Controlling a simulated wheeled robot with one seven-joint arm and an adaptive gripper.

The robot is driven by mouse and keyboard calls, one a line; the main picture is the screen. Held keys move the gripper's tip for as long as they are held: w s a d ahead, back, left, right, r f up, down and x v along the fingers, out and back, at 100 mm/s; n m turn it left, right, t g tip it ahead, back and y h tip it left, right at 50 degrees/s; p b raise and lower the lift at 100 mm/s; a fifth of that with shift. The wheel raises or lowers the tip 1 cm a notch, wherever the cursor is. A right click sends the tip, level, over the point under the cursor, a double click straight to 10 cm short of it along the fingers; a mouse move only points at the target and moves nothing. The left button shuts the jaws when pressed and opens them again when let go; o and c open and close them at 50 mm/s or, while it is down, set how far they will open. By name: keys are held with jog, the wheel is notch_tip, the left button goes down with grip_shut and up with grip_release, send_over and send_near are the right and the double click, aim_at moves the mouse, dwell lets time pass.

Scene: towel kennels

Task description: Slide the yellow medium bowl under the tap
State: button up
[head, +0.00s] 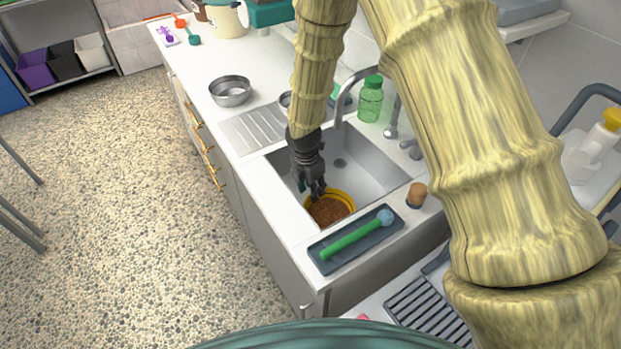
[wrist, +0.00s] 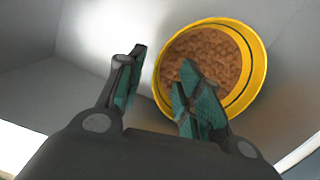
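The yellow bowl (head: 353,197) sits in the near left part of the sink basin, with brown kibble-like pieces in it. In the wrist view the bowl (wrist: 259,75) shows beyond the fingers at the upper right. My gripper (head: 317,192) reaches down into the sink at the bowl's left edge. In the wrist view my gripper (wrist: 160,82) has its fingers spread with nothing between them, and the right finger overlaps the bowl's near rim. I cannot tell whether it touches. The tap (head: 345,95) arches over the far side of the sink, apart from the bowl.
The steel sink (head: 375,180) has free floor around its drain. A grey tray (head: 327,261) with a green-handled brush (head: 350,240) lies on the near counter, beside a cork-coloured stopper (head: 417,193). A green bottle (head: 370,102) stands behind the sink. A metal bowl (head: 230,92) stands at the far left.

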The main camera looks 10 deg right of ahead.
aim_at(329, 214)
jog(key=shift+w+d+f+p, duration=0.1)
jog(key=shift+f+p, duration=0.1)
jog(key=shift+f, duration=0.8)
jog(key=shift+w+d+f+p, duration=0.1)
jog(key=shift+f+p, duration=0.1)
jog(key=shift+f, duration=0.75)
grip_shut()
